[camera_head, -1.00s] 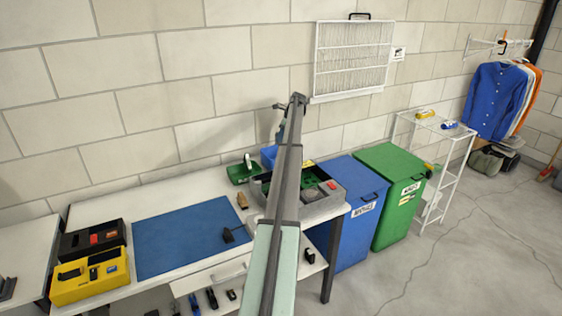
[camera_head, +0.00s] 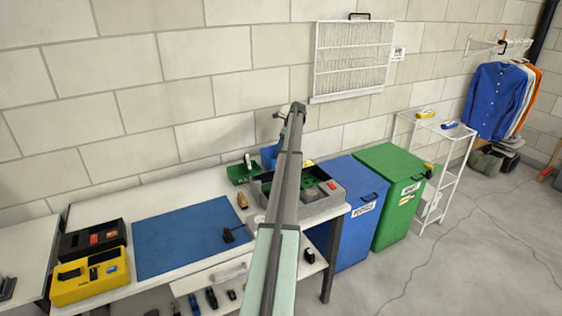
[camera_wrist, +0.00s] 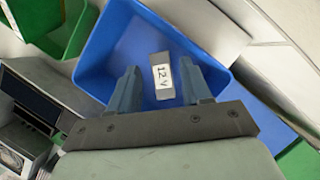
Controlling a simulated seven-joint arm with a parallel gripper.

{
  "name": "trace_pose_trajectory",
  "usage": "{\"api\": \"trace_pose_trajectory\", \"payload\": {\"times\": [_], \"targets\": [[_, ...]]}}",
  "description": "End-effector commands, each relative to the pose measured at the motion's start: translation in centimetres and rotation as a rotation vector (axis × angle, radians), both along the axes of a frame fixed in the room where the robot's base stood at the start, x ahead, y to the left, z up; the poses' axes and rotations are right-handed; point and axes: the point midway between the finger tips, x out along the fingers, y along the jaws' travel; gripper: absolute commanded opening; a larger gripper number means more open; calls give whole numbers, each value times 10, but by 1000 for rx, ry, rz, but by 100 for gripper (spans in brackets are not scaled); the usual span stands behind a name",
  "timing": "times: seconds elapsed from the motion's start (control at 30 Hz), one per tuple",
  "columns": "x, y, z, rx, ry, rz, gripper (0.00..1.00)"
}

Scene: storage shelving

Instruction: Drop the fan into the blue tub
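The blue tub (camera_head: 269,153) stands at the back of the workbench, partly hidden by my arm. In the wrist view, the tub (camera_wrist: 97,62) lies under my gripper (camera_wrist: 158,80). My gripper's two fingers are apart and point into the tub. A small pale block labelled "12 V" (camera_wrist: 162,76) shows between the fingers, with a gap on each side. It appears to be inside the tub. I cannot tell whether this block is the fan. In the head view my arm hides the fingers.
A grey tray of parts (camera_head: 322,203) sits in front of the tub, and a green bin (camera_head: 242,172) to its left. A blue mat (camera_head: 185,238) and a yellow toolbox (camera_head: 90,277) lie further left. Blue (camera_head: 352,225) and green (camera_head: 398,212) wheeled bins stand right of the bench.

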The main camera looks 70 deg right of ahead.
Motion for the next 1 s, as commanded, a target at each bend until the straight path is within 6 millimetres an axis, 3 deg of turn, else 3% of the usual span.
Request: {"api": "trace_pose_trajectory", "payload": {"times": [0.1, 0.47, 0.67, 1.0], "targets": [[0, 0, 0, 0, 0, 0, 60], [-2, 0, 5, 0, 0, 0, 60], [-13, 0, 31, -2, 0, -1, 60], [-38, -1, 91, -1, 0, 0, 60]]}}
